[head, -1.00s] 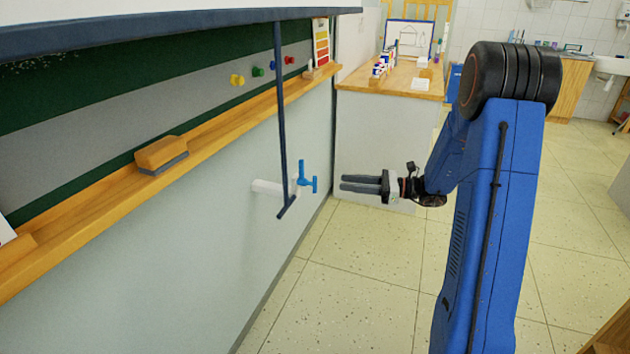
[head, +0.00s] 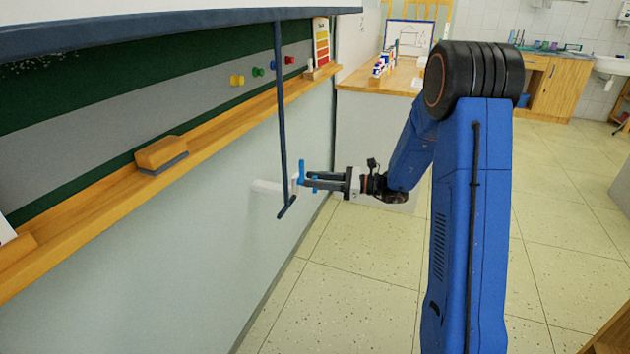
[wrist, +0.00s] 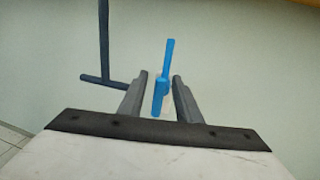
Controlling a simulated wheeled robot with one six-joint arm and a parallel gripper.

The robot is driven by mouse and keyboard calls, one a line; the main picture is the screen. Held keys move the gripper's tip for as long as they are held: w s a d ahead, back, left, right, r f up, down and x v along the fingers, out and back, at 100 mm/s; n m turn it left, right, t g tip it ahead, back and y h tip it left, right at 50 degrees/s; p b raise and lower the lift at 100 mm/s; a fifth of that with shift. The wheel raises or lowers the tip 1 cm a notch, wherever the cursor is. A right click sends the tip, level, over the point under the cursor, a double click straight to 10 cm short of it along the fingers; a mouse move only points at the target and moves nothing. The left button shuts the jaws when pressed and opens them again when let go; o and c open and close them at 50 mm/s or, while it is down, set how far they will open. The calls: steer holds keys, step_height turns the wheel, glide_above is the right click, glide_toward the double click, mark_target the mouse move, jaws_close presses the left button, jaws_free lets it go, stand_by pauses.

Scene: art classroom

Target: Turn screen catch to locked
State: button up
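The blue screen catch (head: 302,171) sits at the end of a pale bracket (head: 266,186) on the wall below the board. Its long lever points up. My gripper (head: 307,181) has come in from the right, with its fingertips at the catch. In the wrist view my gripper (wrist: 161,78) is open, with one finger on each side of the blue catch (wrist: 168,56). The upper lever rises beyond the fingertips, and a shorter blue part shows between the fingers. I cannot tell whether either finger touches it.
A dark pull bar with a T-shaped end (head: 284,130) hangs from the screen just left of the catch; it also shows in the wrist view (wrist: 104,40). A wooden ledge (head: 215,122) with an eraser (head: 162,154) runs above. The floor (head: 330,290) below is clear.

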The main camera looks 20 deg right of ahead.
jaws_close()
steer(key=shift+f, duration=0.1)
steer(key=shift+s+a+n, duration=0.1)
steer(key=shift+s+n, duration=0.05)
steer(key=shift+n, duration=0.15)
steer(key=n+h, duration=0.1)
steer(key=n, duration=0.4)
steer(key=s+f+n+t+h, duration=0.1)
steer(key=n, duration=0.4)
steer(key=n+h, duration=0.1)
steer(key=n, duration=0.4)
steer(key=shift+s+a+f+t+h, duration=0.15)
steer(key=shift+a+f+t+h, duration=0.15)
steer(key=shift+a+f, duration=0.1)
steer(key=shift+r, duration=0.1)
